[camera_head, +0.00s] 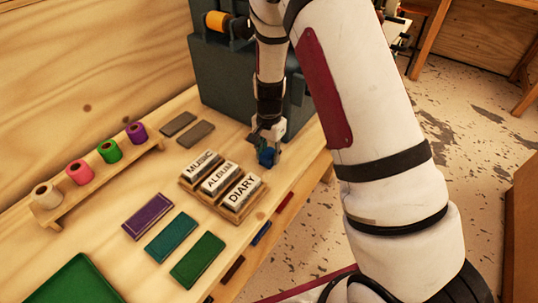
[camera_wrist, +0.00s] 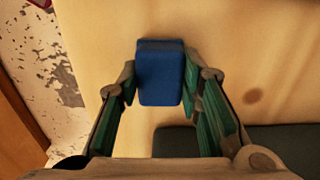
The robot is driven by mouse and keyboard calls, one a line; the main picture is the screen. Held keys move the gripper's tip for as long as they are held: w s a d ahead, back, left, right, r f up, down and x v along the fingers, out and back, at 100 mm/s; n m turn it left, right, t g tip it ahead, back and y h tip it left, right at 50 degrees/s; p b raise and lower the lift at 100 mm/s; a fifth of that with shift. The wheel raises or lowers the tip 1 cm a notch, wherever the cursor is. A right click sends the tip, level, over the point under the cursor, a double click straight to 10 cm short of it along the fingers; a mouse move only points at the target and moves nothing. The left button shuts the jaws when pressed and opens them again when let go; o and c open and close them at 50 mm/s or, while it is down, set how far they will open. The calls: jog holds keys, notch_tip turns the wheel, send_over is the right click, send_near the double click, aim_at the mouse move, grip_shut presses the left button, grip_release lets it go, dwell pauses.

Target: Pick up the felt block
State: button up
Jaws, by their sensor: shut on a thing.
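The felt block is a small blue block (camera_wrist: 160,75), seen in the wrist view between my two finger pads. My gripper (camera_wrist: 160,90) is shut on it, one finger on each side. In the head view my gripper (camera_head: 267,147) is at the right end of the wooden bench, in front of the dark machine, with the blue felt block (camera_head: 266,158) partly hidden by the fingers. I cannot tell whether the block still touches the bench top.
A wooden rack with MUSIC, ALBUM and DIARY blocks (camera_head: 240,191) stands just left of my gripper. Two grey pads (camera_head: 196,134) lie behind it. A dark machine (camera_head: 222,75) blocks the back. Coloured foil rolls (camera_head: 109,151) stand along the left; purple, teal and green pads (camera_head: 198,260) lie in front.

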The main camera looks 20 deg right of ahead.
aim_at(270, 154)
jog(key=shift+r, duration=0.45)
jog(key=r, duration=0.2)
jog(key=shift+s+r, duration=0.35)
jog(key=shift+r, duration=0.05)
jog(key=s+d+r, duration=0.1)
jog(key=s, duration=1.4)
jog(key=shift+s+d+r+p, duration=0.15)
jog(key=shift+d+p, duration=0.2)
jog(key=shift+p, duration=0.05)
